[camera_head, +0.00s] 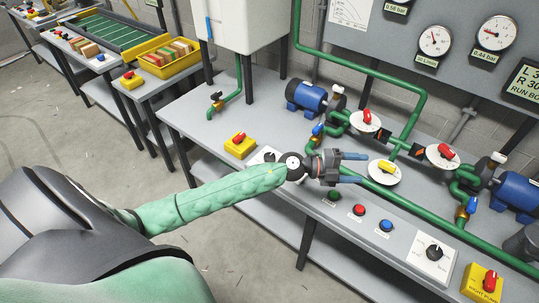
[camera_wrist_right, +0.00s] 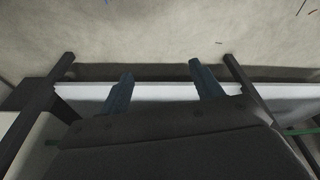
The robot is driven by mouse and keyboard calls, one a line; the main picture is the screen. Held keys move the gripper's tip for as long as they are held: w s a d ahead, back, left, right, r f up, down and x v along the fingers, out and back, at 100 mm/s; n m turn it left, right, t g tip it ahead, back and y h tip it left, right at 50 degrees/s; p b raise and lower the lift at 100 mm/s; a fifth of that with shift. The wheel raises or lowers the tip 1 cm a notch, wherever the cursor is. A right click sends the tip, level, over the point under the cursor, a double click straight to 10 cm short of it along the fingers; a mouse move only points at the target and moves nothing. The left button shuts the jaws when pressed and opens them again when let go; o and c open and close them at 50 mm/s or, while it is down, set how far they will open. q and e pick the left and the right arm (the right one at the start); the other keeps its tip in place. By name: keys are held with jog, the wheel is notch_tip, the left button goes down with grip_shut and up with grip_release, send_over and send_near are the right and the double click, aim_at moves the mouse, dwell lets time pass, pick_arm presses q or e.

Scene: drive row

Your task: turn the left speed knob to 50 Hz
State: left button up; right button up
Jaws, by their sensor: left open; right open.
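The left speed knob (camera_head: 269,157) sits on a pale plate at the front left of the bench, partly hidden behind my left wrist, so its setting cannot be read. My left gripper (camera_head: 361,168) is open and empty. Its fingers point right, above the bench and to the right of that knob. A second black knob (camera_head: 433,251) on a white dial plate is at the front right. My right gripper (camera_wrist_right: 160,72) shows only in the right wrist view; it is open with nothing between its fingers, near a pale bench edge.
A yellow box with a red switch (camera_head: 240,145) stands left of the left knob. Red (camera_head: 359,210) and blue (camera_head: 386,225) buttons line the front. Green pipes, a blue motor (camera_head: 310,97) and red-handled valves (camera_head: 367,119) fill the bench behind. Gauges (camera_head: 434,40) hang on the wall panel.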

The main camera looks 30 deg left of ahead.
pick_arm(q)
jog(key=w+a+f+m+g+y, duration=0.2)
jog(key=a+f+m+g+y, duration=0.25)
jog(key=a+f, duration=0.2)
jog(key=n+g+y, duration=0.2)
jog(key=g+y, duration=0.3)
jog(key=y, duration=0.6)
send_over(269, 156)
jog(key=shift+m, duration=0.25)
notch_tip(269, 156, down, 4)
jog(key=shift+w+f, duration=0.15)
jog(key=shift+f, duration=0.05)
jog(key=shift+f+p, duration=0.35)
jog(key=shift+f, duration=0.05)
notch_tip(269, 156, down, 5)
jog(key=shift+f+p, duration=0.2)
jog(key=shift+p, duration=1.05)
jog(key=shift+f, duration=0.8)
pick_arm(e)
jog(key=s+d+f, duration=0.1)
jog(key=s+f, duration=0.6)
jog(key=f, duration=0.3)
jog(key=s+d+f, duration=0.2)
jog(key=s+f, duration=0.6)
jog(key=f, duration=0.2)
jog(key=shift+s+d+f+g, duration=0.15)
jog(key=shift+s+f+g, duration=0.05)
jog(key=shift+f+g, duration=0.15)
pick_arm(q)
jog(key=shift+c, duration=0.3)
